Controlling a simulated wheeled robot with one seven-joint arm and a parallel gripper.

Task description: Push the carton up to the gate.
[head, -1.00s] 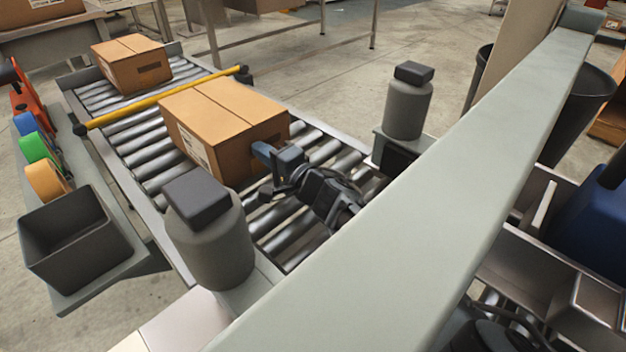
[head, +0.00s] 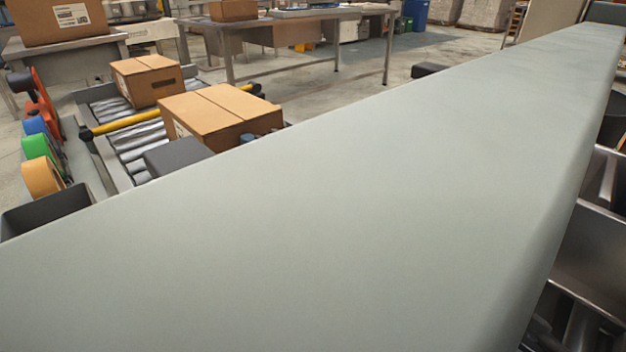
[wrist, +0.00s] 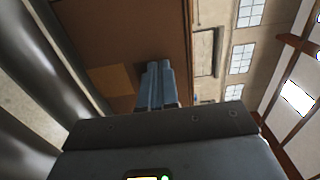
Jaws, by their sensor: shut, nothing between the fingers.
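The brown carton (head: 213,112) sits on the roller conveyor on the near side of the yellow gate bar (head: 130,121). Its far edge looks close to the bar, but I cannot tell whether they touch. In the wrist view the carton's brown face (wrist: 115,30) fills the upper middle. My gripper (wrist: 155,72) is shut and empty, its blue-grey fingertips at that face in front of a dark patch; contact is unclear. In the head view only a small bit of my gripper (head: 248,138) shows beside the carton; the rest is hidden.
A wide grey-green beam (head: 330,200) blocks most of the head view. A second carton (head: 147,80) stands beyond the gate. Tape rolls, including an orange one (head: 41,178), and a dark bin (head: 45,212) line the left side. A steel table (head: 300,15) stands behind.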

